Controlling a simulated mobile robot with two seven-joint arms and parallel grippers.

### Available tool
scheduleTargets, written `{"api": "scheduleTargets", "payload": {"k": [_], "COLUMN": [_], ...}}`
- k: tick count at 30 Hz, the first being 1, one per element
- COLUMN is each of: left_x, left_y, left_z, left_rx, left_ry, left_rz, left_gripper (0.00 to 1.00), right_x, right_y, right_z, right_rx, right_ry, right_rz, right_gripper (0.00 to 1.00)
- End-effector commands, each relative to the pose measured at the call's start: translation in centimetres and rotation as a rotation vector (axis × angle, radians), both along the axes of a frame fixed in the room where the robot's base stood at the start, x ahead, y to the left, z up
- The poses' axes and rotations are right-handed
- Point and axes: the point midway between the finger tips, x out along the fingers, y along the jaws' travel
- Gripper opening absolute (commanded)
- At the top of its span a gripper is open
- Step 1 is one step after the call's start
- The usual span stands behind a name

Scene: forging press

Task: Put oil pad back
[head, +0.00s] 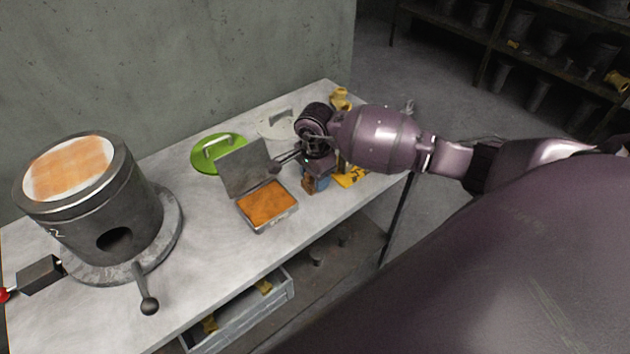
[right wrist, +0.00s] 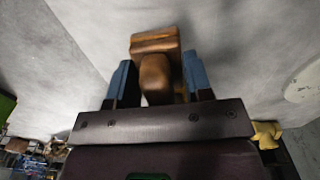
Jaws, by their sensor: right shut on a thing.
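My right gripper (head: 317,181) hangs over the table just right of an open metal box (head: 277,220). In the right wrist view, its two blue fingers are shut on the rounded handle of a brown block, the oil pad (right wrist: 154,41). The oil pad (head: 307,183) also shows small in the head view, below the gripper. The box holds a flat orange-brown surface (head: 266,203), and its lid (head: 243,167) stands open at the back left. I cannot tell whether the pad touches the table. My left gripper is not in view.
A round metal drum (head: 150,226) with a ball-ended lever (head: 148,302) stands at the left. A green disc (head: 205,159) and a pale disc (head: 268,131) lie behind the box. A yellow piece (head: 352,178) lies right of my gripper. An open drawer (head: 245,318) juts out below.

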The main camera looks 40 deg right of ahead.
Motion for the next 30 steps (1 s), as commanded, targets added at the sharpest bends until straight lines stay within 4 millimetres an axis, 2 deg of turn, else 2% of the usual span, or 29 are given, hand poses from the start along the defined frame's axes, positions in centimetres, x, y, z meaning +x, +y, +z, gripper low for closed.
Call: {"api": "scheduleTargets", "payload": {"k": [5,17,18,22,30], "left_x": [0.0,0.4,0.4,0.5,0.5], "left_y": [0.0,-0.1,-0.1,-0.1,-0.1], "left_z": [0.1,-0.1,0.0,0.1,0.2], "left_rx": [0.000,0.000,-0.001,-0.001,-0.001], "left_ry": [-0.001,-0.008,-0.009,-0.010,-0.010], "left_rz": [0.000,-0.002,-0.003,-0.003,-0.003], "left_gripper": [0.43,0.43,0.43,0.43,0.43], "right_x": [0.0,0.0,0.0,0.0,0.0], "right_y": [0.0,0.0,0.0,0.0,0.0], "right_z": [-2.1,-2.5,-2.4,-2.4,-2.3], "right_rx": [0.001,0.000,0.000,0.000,0.000], "right_ry": [0.000,-0.001,0.000,0.000,0.000], "right_rz": [-0.001,0.000,0.000,0.000,0.000], "right_gripper": [0.27,0.27,0.52,0.72,0.72]}}
